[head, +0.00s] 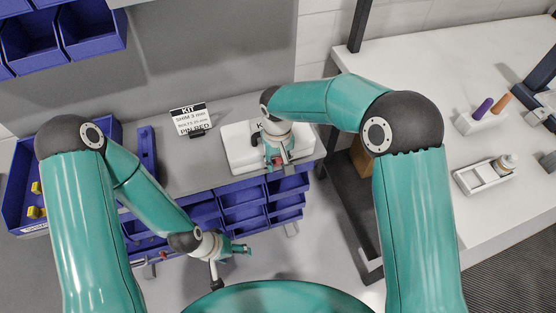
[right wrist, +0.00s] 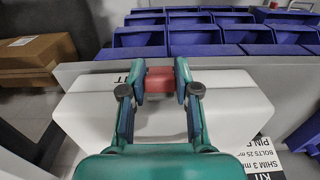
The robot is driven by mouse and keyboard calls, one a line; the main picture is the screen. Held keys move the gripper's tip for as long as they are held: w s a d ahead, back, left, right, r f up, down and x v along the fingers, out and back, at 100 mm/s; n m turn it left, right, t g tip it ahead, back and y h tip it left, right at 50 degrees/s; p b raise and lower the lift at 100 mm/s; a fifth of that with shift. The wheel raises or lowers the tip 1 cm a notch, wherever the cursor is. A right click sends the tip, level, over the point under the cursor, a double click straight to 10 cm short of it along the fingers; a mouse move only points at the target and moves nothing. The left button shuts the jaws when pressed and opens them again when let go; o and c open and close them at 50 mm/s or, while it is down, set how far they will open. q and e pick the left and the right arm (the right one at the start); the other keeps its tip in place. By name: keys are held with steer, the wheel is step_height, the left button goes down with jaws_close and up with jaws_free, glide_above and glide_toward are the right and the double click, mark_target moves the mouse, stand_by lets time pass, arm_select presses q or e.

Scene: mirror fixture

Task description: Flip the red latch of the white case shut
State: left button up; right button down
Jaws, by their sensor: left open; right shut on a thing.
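The white case (head: 305,142) lies closed on the grey bench near its front edge. It also fills the middle of the right wrist view (right wrist: 235,108). Its red latch (right wrist: 160,84) is on the side facing the blue bins in that view. My right gripper (right wrist: 160,70) is shut on the latch, one finger on each side. In the head view, my right gripper (head: 276,158) reaches down over the case and hides part of it and most of the latch. My left gripper (head: 235,251) is open and empty, low in front of the bench, away from the case.
A kit sign (head: 188,119) stands on the bench left of the case. Blue bins (head: 242,205) hang along the bench front. A white table (head: 440,120) at the right holds trays. A cardboard box (right wrist: 36,55) sits low beside the bench.

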steer(key=shift+w+a+r+g+p, duration=0.1)
steer(key=shift+w+r+g+p, duration=0.2)
steer(key=shift+g+p, duration=0.5)
steer(key=shift+w+f+g+h+p, duration=0.1)
steer(key=shift+w+g+h+p, duration=0.25)
steer(key=shift+p, duration=0.35)
steer(key=c, duration=0.8)
jaws_free()
steer(key=shift+c, duration=0.2)
steer(key=v, duration=1.1)
steer(key=shift+w+a+r, duration=0.15)
steer(key=shift+r, duration=0.2)
